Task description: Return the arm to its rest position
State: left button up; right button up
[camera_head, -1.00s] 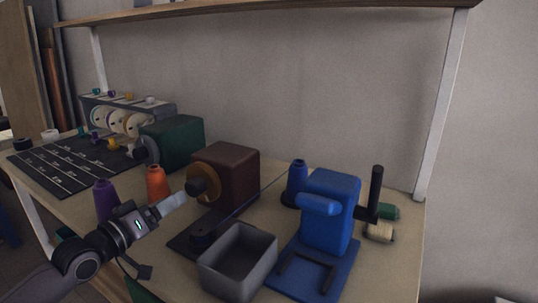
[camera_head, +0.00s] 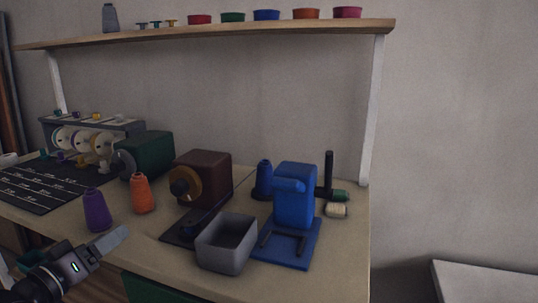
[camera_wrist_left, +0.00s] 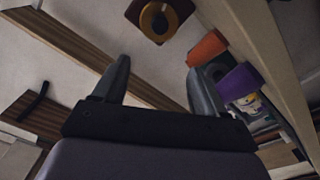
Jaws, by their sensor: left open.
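My left gripper (camera_head: 112,242) is at the lower left of the head view, low at the front edge of the workbench, near the purple thread cone (camera_head: 97,210). In the left wrist view its two fingers (camera_wrist_left: 155,85) stand wide apart with nothing between them. The purple cone (camera_wrist_left: 240,82) and the orange cone (camera_wrist_left: 207,48) show beyond the right finger in that view, apart from it. My right gripper is in neither view.
The workbench (camera_head: 340,275) carries an orange cone (camera_head: 142,193), a brown machine (camera_head: 205,178), a grey bin (camera_head: 226,243), a blue machine (camera_head: 294,197) and a green machine (camera_head: 148,154). A shelf (camera_head: 210,34) with several coloured bowls runs above.

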pick_arm(q)
jog(key=s+d+f+m+g+y, duration=0.1)
jog(key=s+d+f+m+g, duration=0.1)
jog(key=s+d+f, duration=0.5)
jog(key=s+d+f+m+g+y, duration=0.1)
jog(key=s+d+f+g, duration=0.1)
jog(key=s+f, duration=0.85)
jog(key=s+d+f+m+g+y, duration=0.1)
jog(key=s+d+f+m+g, duration=0.15)
jog(key=s+d+f, duration=0.6)
jog(key=w+a+r+p, duration=0.1)
jog(key=a+r+p, duration=0.4)
jog(key=p, duration=0.8)
notch_tip(320, 180, up, 3)
jog(key=shift+r+y, duration=0.1)
jog(key=shift+y, duration=0.2)
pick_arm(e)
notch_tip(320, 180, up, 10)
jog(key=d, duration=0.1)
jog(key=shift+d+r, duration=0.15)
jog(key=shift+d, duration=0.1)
pick_arm(q)
jog(key=shift+n, duration=0.25)
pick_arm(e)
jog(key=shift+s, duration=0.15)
